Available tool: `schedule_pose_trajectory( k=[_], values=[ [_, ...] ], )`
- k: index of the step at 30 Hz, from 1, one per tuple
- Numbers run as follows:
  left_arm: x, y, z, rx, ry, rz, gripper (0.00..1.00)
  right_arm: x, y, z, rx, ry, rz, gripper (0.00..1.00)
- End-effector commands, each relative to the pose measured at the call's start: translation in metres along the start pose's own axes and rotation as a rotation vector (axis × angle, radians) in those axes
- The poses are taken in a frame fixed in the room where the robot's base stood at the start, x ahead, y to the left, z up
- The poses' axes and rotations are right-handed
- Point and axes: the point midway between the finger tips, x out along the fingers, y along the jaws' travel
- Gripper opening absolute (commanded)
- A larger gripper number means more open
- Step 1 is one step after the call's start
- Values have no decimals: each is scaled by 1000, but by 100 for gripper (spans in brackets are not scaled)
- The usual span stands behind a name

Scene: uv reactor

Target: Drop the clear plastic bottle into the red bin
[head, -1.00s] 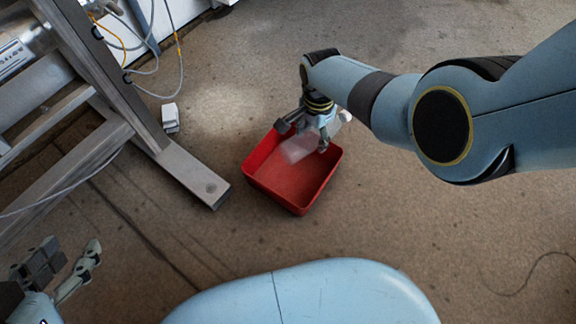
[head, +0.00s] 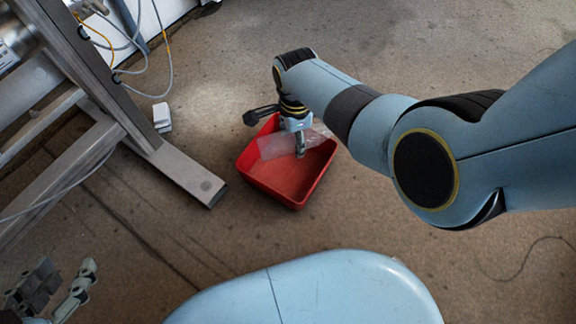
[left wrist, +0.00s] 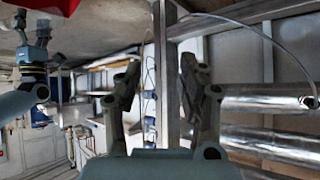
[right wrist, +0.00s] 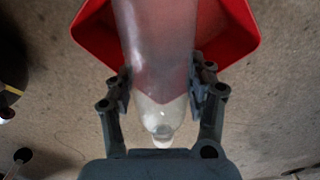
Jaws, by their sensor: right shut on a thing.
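The clear plastic bottle (head: 282,143) lies sideways in my right gripper (head: 299,150), over the red bin (head: 270,191) in the head view. In the right wrist view, both fingers of the right gripper (right wrist: 161,92) press on the sides of the bottle (right wrist: 158,45), near its white-capped end. The red bin (right wrist: 234,38) shows behind the bottle there. How far the bottle is above the bin floor is hard to tell. My left gripper (head: 62,285) is at the lower left of the head view, far from the bin. In the left wrist view its fingers (left wrist: 157,75) are apart and empty.
A metal ladder-like frame (head: 182,170) stands on the floor left of the bin. A small white box (head: 162,116) and hanging cables (head: 150,60) are behind it. The concrete floor right of the bin is clear, apart from a thin cable (head: 520,262).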

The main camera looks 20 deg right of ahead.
Motion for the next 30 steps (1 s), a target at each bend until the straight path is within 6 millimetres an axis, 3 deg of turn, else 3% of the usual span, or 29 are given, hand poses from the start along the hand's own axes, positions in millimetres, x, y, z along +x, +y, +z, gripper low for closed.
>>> schedule_pose_trajectory(
  k=[6,20,21,27,30],
  values=[
    [-2,4,7,7,132,2,40,16,0,0,-1,0,1,33],
    [-6,5,4,11,201,3,40,19,-1,0,-1,0,-2,33],
    [-6,5,4,11,201,3,40,19,-1,0,-1,0,-2,57],
    [-6,5,4,11,200,3,40,19,-1,0,-1,0,-2,82],
    [-6,5,4,11,200,3,40,19,-1,0,-1,0,-1,82]
  ],
)
